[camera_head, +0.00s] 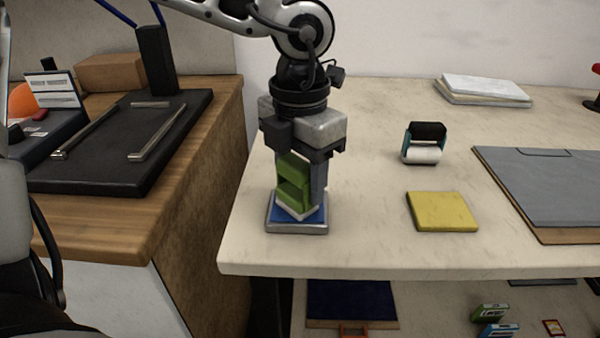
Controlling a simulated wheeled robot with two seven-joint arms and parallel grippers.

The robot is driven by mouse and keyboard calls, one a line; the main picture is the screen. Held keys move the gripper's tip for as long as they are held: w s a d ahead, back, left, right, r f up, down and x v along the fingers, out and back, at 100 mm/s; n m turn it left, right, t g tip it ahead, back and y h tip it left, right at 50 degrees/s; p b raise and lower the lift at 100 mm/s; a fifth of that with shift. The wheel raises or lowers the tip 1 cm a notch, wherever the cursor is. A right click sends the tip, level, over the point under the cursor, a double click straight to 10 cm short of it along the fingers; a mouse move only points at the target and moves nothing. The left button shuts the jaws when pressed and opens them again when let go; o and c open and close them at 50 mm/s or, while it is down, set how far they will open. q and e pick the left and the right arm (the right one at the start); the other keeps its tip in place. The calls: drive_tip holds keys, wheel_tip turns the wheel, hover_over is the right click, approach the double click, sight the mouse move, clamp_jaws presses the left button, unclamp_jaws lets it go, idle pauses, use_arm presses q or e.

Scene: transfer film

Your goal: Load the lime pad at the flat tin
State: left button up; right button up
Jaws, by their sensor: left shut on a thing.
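The lime pad (291,187) is a green block with a white layer at its bottom. My left gripper (302,180) points straight down and is shut on it. The flat tin (297,229) is a low grey metal tray with a blue inner surface, near the left front corner of the pale table. The pad stands upright over the blue surface, its white bottom at or just above it; I cannot tell whether they touch. One finger shows at the pad's right side; the other is mostly hidden. My right gripper is not in view.
On the pale table (370,245), right of the tin, are a yellow square (441,212), a teal and black roller-like item (424,143) and a grey clipboard (545,185). White sheets (484,90) lie at the back. A wooden counter (190,160) with a black board stands left.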

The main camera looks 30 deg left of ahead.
use_arm(q)
drive_tip(key=shift+s+f+b, duration=0.1)
drive_tip(key=shift+f+b, duration=0.05)
drive_tip(key=shift+b, duration=0.2)
idle(1.3)
drive_tip(key=shift+r+p, duration=1.9)
drive_tip(key=shift+r, duration=1.75)
drive_tip(key=shift+f, duration=0.1)
